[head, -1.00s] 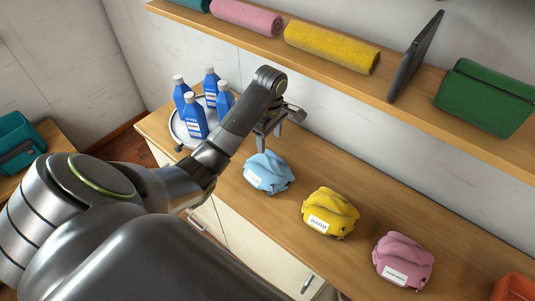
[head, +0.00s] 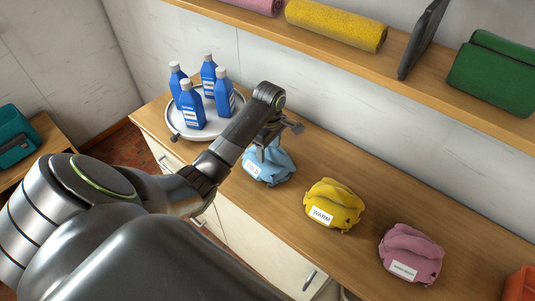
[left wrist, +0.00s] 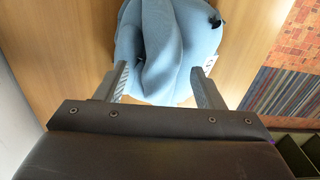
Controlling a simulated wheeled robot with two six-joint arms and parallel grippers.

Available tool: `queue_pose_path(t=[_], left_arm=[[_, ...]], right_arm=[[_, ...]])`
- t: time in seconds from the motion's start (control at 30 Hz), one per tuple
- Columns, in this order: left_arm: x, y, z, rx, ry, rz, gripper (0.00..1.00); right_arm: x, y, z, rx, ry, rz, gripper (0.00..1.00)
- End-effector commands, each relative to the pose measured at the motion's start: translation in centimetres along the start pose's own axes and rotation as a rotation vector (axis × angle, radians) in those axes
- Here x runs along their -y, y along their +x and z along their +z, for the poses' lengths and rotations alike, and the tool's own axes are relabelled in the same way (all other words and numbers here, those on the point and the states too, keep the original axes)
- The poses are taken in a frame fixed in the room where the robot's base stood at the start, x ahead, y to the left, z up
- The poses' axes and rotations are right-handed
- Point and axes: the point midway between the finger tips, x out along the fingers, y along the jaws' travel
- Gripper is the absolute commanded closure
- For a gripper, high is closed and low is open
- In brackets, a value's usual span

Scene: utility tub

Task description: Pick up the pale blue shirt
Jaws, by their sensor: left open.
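The pale blue shirt (head: 272,167) lies bundled on the wooden counter, with a white label that seems to read COLD. My left gripper (head: 265,150) is over it, its fingers pointing down and partly covering it. In the left wrist view the shirt (left wrist: 168,45) fills the upper middle. There the left gripper (left wrist: 160,88) is open, with one finger on each side of the shirt's near end. I cannot tell whether the fingers touch the cloth. My right gripper is not in view.
A yellow bundle (head: 333,203) labelled WARM and a pink bundle (head: 411,254) lie to the right on the counter (head: 370,235). A round white tray (head: 177,122) with several blue bottles stands to the left. A shelf (head: 400,75) with rolled towels runs above the back.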

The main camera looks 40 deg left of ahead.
Motion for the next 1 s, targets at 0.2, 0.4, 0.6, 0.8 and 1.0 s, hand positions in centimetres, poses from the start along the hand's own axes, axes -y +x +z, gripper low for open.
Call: queue_pose_path(t=[0.2, 0.4, 0.6, 0.8, 1.0], left_arm=[[-0.01, 0.17, -0.01, -0.001, 0.000, 0.000, 0.38], [-0.01, 0.15, 0.00, -0.001, 0.000, 0.000, 0.61], [-0.01, 0.14, 0.00, -0.001, 0.000, 0.000, 0.88], [-0.05, 0.09, -0.01, -0.001, 0.000, 0.001, 1.00], [-0.06, 0.02, -0.01, -0.001, 0.000, 0.002, 1.00]], right_arm=[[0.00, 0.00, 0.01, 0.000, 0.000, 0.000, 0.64], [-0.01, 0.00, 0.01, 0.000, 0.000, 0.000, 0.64], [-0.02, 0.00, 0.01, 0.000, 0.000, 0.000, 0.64], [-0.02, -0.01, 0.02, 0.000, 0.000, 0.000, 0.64], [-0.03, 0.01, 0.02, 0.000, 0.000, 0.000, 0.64]])
